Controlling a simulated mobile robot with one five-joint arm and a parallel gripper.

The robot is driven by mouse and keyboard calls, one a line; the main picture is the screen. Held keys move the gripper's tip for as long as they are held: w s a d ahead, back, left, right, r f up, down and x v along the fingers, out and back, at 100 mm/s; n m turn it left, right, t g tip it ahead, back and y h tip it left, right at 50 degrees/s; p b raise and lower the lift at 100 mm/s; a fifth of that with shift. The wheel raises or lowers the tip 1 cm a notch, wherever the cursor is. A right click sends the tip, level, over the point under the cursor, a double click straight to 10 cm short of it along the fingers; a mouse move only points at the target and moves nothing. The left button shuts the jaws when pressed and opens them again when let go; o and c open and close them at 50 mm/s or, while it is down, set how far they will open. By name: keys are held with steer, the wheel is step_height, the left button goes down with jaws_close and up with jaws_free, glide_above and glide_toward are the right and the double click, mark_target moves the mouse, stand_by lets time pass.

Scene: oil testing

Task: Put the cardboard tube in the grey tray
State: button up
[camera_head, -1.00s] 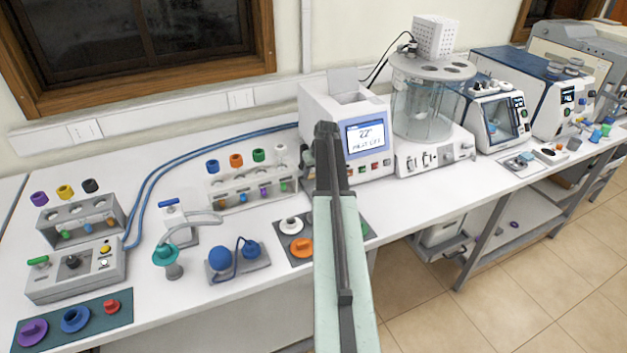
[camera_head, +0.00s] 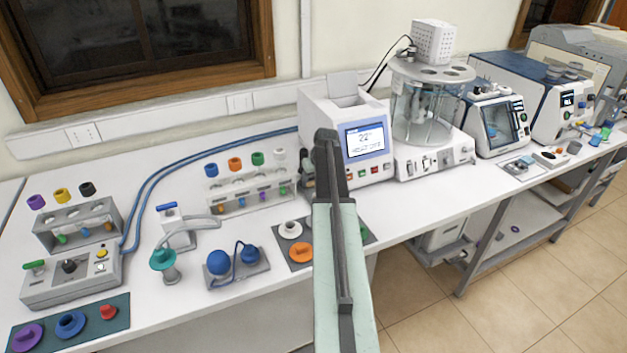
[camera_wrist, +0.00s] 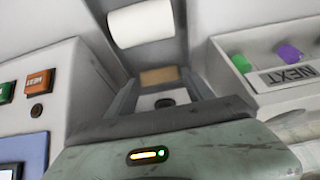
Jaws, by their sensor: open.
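My gripper (camera_wrist: 160,88) is open, with its two grey fingers reaching forward in the wrist view. A small brown piece (camera_wrist: 160,76), which looks like the cardboard tube, shows between and just beyond the fingertips. I cannot tell whether the fingers touch it. A white roll (camera_wrist: 142,22) lies beyond it. In the head view my arm reaches toward the back of the bench, left of the white machine with a screen (camera_head: 365,139). My arm hides the fingers and the tube there. I cannot make out the grey tray with certainty in either view.
The machine's buttons (camera_wrist: 37,82) are close at the left there. A glass bath (camera_head: 425,110) stands farther right. A mat with coloured rings (camera_head: 297,230) lies in front.

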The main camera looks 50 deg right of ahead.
steer(key=p+v, duration=1)
steer(key=v, duration=0.1)
steer(key=shift+r, duration=0.35)
steer(key=shift+s, duration=0.1)
steer(key=w+a+f+n+g+y, duration=0.1)
steer(key=a+n, duration=0.1)
steer(key=a, duration=1.8)
steer(key=w+a+f+n+g+y, duration=0.1)
steer(key=w+a+g, duration=0.1)
steer(key=a, duration=1.7)
steer(key=s+a, duration=0.3)
steer(key=a, duration=0.4)
steer(key=s+a+n+g, duration=0.1)
steer(key=s+a, duration=0.2)
steer(key=a, duration=0.4)
steer(key=shift+a, duration=0.1)
steer(key=shift+c, duration=0.2)
